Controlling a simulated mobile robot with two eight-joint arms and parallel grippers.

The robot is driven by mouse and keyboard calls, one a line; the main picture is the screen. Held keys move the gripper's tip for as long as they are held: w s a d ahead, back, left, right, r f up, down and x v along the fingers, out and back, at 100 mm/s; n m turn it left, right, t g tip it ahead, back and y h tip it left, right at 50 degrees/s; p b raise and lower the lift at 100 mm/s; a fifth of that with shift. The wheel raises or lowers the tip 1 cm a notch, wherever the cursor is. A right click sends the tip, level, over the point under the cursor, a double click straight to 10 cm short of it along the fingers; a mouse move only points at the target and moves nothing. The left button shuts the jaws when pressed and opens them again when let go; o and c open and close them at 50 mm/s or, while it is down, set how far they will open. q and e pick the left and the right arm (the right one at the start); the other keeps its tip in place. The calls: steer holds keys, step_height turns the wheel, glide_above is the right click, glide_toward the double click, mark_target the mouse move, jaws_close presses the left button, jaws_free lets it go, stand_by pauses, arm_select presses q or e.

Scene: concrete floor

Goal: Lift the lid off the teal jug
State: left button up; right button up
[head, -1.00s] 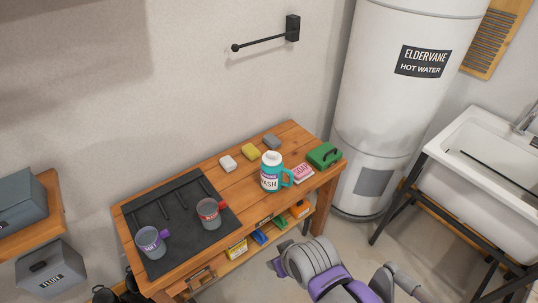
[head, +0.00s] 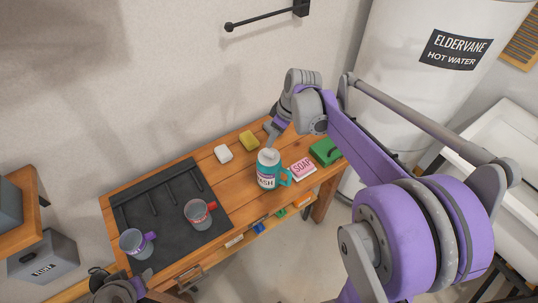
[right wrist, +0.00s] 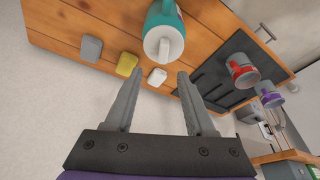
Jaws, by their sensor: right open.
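The teal jug (head: 267,182) stands upright on the wooden bench, its handle to the right, with a label partly reading "ASH". Its white lid (head: 268,157) sits on top. The right wrist view also shows the jug (right wrist: 156,18) and its lid (right wrist: 163,42), beyond my fingertips. My right gripper (head: 271,130) is behind and above the jug, apart from it.
A white block (head: 223,153), yellow sponge (head: 249,141), soap box (head: 302,168) and green case (head: 326,151) surround the jug. A grey block (right wrist: 90,48) lies beside the sponge. Red-handled (head: 199,213) and purple-handled (head: 136,243) mugs stand on the black mat (head: 170,225). The wall is behind.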

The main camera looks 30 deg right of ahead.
mark_target(269, 151)
steer(key=shift+s+x, duration=0.25)
steer(key=shift+x, duration=1.5)
steer(key=shift+s+x, duration=0.2)
steer(key=shift+x, duration=1.6)
jaws_close()
